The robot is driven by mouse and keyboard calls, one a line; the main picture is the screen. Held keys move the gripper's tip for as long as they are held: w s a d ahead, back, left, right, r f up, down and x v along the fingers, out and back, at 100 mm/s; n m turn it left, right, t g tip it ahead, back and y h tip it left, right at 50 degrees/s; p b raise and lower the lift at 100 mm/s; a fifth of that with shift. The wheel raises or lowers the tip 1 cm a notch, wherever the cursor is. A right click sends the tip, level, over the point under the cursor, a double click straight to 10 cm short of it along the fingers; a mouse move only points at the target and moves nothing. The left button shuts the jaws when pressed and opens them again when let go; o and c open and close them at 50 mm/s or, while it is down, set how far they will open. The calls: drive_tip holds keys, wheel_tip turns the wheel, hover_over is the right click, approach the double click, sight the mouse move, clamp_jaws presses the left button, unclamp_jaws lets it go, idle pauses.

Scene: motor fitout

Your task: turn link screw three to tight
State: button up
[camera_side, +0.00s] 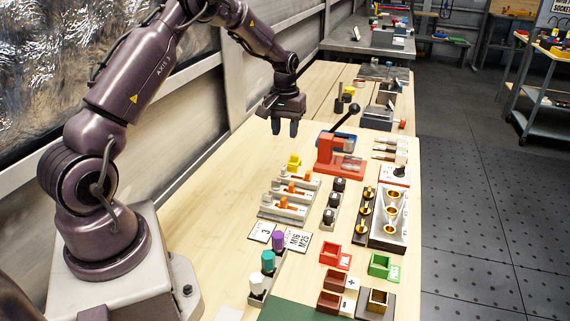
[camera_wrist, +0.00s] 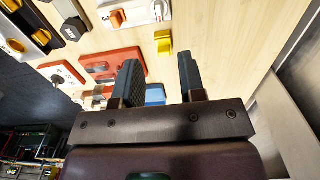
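My gripper (camera_side: 285,127) hangs over the far part of the bench, fingers down and apart, with nothing between them. In the wrist view its two fingers (camera_wrist: 160,78) are also spread and empty. A black strip with several brass screws (camera_side: 367,208) lies on the right side of the bench, well away from my gripper. Yellow-brass screws on a dark strip also show at the wrist view's top left (camera_wrist: 15,45). I cannot tell which is link screw three or how tight any is.
A red press with a black lever (camera_side: 332,148) stands near my gripper. Grey rails with orange sliders (camera_side: 285,202), black knobs (camera_side: 333,200) and a tray with brass cups (camera_side: 390,215) crowd the middle. Red bins (camera_side: 335,257) and a green bin (camera_side: 383,266) are nearer. The bench's left side is mostly clear.

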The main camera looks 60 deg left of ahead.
sight(285, 166)
wheel_tip(285, 166, down, 11)
idle(0.3)
clamp_jaws()
